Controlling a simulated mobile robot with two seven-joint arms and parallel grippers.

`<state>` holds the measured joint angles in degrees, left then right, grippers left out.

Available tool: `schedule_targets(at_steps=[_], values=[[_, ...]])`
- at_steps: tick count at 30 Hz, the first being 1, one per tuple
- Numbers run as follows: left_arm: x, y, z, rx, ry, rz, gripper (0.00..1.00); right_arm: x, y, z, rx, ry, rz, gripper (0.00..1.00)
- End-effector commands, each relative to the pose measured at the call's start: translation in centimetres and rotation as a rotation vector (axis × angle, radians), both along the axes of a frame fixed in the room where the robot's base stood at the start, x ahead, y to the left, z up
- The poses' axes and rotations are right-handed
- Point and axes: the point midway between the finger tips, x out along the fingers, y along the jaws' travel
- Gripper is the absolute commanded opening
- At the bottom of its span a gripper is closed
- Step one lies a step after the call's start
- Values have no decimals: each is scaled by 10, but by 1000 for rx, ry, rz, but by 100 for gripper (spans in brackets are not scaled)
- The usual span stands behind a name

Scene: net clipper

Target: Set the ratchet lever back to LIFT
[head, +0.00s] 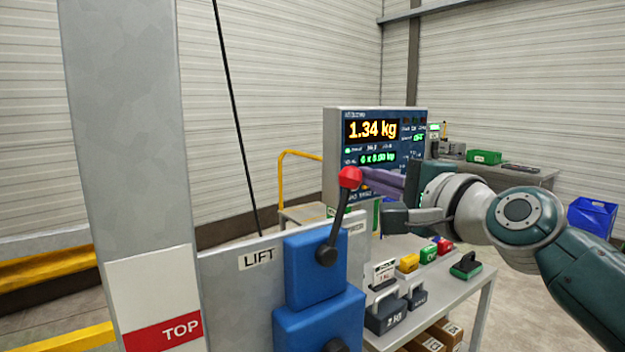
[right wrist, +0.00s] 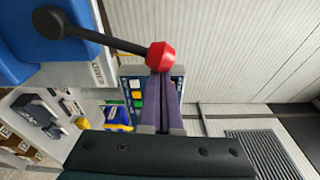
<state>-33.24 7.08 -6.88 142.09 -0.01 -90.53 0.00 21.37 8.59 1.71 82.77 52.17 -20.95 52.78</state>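The ratchet lever has a red knob (head: 350,178) on a dark shaft (head: 338,215) that rises from a pivot on the blue housing (head: 313,270). It leans up and a little to the right, away from the LIFT label (head: 257,258) on the left. My right gripper (head: 368,180) is at the knob's right side, its purple fingers pressed together. In the right wrist view the fingertips (right wrist: 160,76) meet the edge of the red knob (right wrist: 160,56); I cannot tell if they touch. Nothing shows between the fingers. My left gripper is out of view.
A display (head: 375,150) reading 1.34 kg stands behind the lever. A grey post (head: 130,150) rises at left. A bench (head: 440,285) with weights and small coloured blocks lies below my right arm. Another label (head: 356,228) sits right of the housing, partly hidden.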

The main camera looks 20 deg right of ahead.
Motion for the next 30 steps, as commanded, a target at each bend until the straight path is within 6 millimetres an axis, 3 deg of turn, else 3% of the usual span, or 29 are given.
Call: schedule_targets(at_steps=[15, 30], values=[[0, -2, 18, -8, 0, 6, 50, -18, 48, 17, -391, -142, 4, 0], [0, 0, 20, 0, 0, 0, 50, -30, 84, 14, -684, -247, 2, 0]])
